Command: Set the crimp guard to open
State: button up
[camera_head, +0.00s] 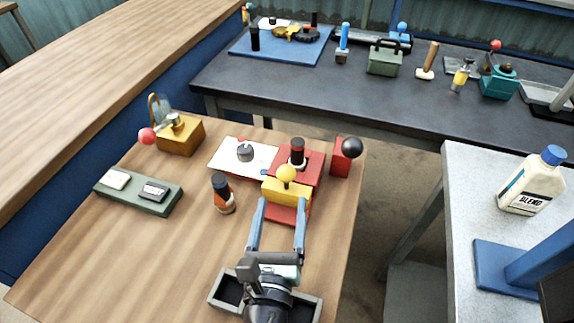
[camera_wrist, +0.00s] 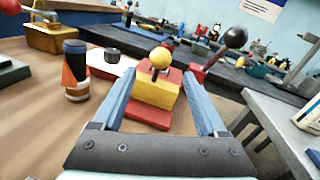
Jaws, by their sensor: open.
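A red fixture (camera_head: 287,212) stands near the table's right edge, with a yellow block topped by a round yellow knob (camera_head: 286,173). This yellow block (camera_wrist: 155,92) looks like the crimp guard, but no label confirms it.
An orange-banded bottle (camera_head: 222,194) stands just left of my fingers. A white plate (camera_head: 226,160) with a dark knob, a brass device (camera_head: 182,137) and a green tray (camera_head: 133,201) are farther left. Below my gripper is a grey tray (camera_head: 220,302). The front-left wood is clear.

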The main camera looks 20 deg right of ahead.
aim_at(285, 182)
jog(key=x, duration=0.8)
jog(key=shift+w+d, duration=0.2)
jog(key=shift+w, duration=0.15)
grip_shut()
dwell(1.0)
